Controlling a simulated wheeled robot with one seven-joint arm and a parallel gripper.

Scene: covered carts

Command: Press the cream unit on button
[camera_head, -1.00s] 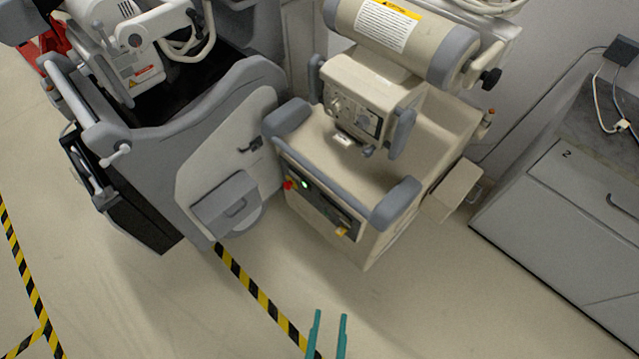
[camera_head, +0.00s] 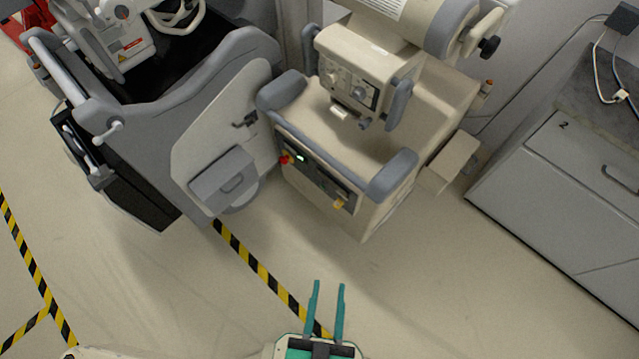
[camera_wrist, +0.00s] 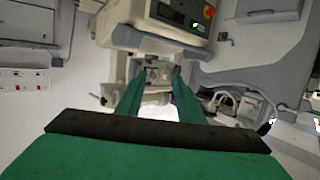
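The cream unit (camera_head: 400,190) stands on the floor ahead, with grey corner bumpers and a dark front panel (camera_head: 318,178). The panel has a red knob (camera_head: 284,159) at its left, a small lit green display (camera_head: 301,158) beside it, and a yellow part (camera_head: 339,203) at its right end. I cannot tell which control is the on button. My gripper (camera_head: 328,284) has two teal fingers, apart and empty, well short of the panel. In the wrist view the fingers (camera_wrist: 156,73) show a gap, and part of the panel (camera_wrist: 175,14) shows at the top.
A grey cart (camera_head: 200,85) with a white machine stands close at the left of the cream unit. A grey cabinet (camera_head: 560,200) marked 2 stands at the right. Striped tape (camera_head: 250,262) crosses the floor. The floor in front of the unit is clear.

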